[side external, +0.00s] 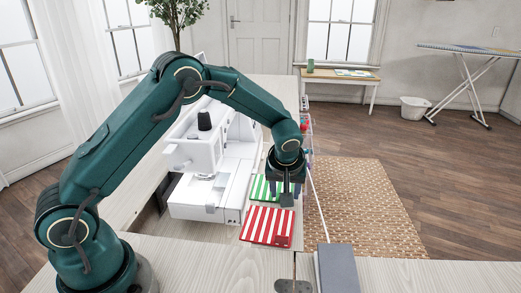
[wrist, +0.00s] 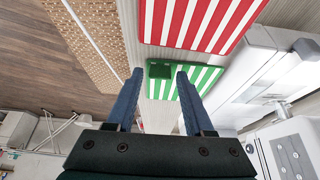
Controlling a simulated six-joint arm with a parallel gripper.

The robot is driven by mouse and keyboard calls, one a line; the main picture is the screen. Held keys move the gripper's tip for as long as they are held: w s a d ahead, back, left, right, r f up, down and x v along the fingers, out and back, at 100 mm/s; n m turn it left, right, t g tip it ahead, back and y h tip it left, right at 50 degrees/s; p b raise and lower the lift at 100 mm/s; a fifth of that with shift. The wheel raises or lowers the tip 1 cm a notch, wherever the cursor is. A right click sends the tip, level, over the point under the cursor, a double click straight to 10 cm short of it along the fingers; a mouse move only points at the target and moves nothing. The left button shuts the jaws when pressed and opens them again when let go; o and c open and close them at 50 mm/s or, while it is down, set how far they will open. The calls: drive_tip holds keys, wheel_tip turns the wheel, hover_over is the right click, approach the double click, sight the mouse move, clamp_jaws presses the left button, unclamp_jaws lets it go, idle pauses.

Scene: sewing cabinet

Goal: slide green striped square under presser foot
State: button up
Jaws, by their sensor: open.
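The green striped square (side external: 258,190) lies flat on the table to the right of the white sewing machine (side external: 207,150), partly hidden behind my gripper (side external: 285,192). In the wrist view the green striped square (wrist: 203,77) shows beyond the fingertips, with a dark green patch at one corner. My gripper (wrist: 158,73) is open, its two blue fingers apart with nothing between them, and points down over the right part of the square. I cannot tell whether the fingertips touch it. The presser foot is not clearly visible.
A red striped square (side external: 267,225) lies just in front of the green one, and shows in the wrist view (wrist: 195,22). A grey box (side external: 338,268) stands at the front right. Small coloured items (side external: 304,122) sit behind my gripper. A woven rug (side external: 360,205) covers the floor to the right.

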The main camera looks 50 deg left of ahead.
clamp_jaws()
drive_tip(key=shift+r, duration=2.5)
drive_tip(key=shift+s+f, duration=0.1)
drive_tip(key=shift+f, duration=0.1)
drive_tip(key=s+a, duration=0.1)
drive_tip(key=s, duration=0.1)
drive_tip(key=s+a, duration=0.1)
drive_tip(key=s, duration=0.1)
drive_tip(key=s+a, duration=0.1)
drive_tip(key=s, duration=0.1)
drive_tip(key=shift+a+f, duration=0.2)
drive_tip(key=shift+f, duration=0.05)
drive_tip(key=shift+s+a+r, duration=0.1)
drive_tip(key=shift+s+a, duration=0.1)
drive_tip(key=shift+a, duration=0.05)
drive_tip(key=shift+s+a+f, duration=0.45)
drive_tip(key=shift+a+f, duration=0.05)
drive_tip(key=shift+f, duration=0.2)
drive_tip(key=shift+s+a+f, duration=0.4)
drive_tip(key=shift+a+f, duration=0.05)
drive_tip(key=shift+f, duration=0.25)
